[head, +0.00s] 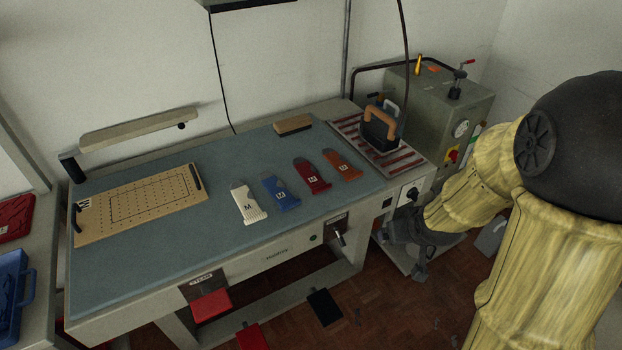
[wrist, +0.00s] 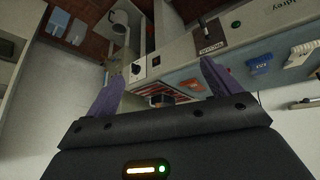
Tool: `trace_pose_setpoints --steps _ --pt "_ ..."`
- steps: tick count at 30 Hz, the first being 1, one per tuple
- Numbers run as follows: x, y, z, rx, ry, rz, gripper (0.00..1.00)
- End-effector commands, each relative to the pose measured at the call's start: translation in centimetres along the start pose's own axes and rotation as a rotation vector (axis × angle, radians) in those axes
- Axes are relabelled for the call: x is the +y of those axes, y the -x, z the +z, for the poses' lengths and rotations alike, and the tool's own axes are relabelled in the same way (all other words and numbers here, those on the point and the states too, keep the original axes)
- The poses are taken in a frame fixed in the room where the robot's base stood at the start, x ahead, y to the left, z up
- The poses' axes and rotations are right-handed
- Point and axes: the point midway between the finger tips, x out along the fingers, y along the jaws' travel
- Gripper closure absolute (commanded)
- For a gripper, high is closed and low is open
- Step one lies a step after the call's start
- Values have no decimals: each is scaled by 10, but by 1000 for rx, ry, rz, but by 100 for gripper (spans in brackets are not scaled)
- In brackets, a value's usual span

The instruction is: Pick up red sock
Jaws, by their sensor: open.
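The red sock (head: 309,173) lies flat on the blue-grey mat of the table (head: 150,243), between the blue sock (head: 280,193) and the orange sock (head: 341,164). A white sock (head: 248,203) marked M lies to the left of the blue one. My gripper (wrist: 162,70) is open and empty; its two purple fingers are spread in the wrist view. In the head view it is dark and partly hidden, off the table's right end, apart from the red sock. The wrist view also shows the blue sock (wrist: 261,63); the red one is not clearly visible there, perhaps behind a finger.
A black iron with an orange handle (head: 380,124) stands on a striped plate at the table's right end. A green-grey machine (head: 440,95) stands behind it. A perforated board (head: 140,202) lies at left, a brown block (head: 293,124) at the back. The mat's front middle is clear.

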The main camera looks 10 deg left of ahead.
Motion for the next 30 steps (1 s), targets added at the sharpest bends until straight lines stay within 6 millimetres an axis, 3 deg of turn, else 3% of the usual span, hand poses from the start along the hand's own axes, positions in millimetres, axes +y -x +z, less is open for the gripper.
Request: trace_pose_setpoints --steps 1,6,12,18,30 --pt "-4 -19 -8 49 33 -18 11" --pt "-28 -64 -42 255 139 -113 11" --pt "-66 -99 -66 488 211 -273 11" --pt "-89 -107 -75 619 228 -379 11" --pt "-91 -107 -76 633 228 -387 11"
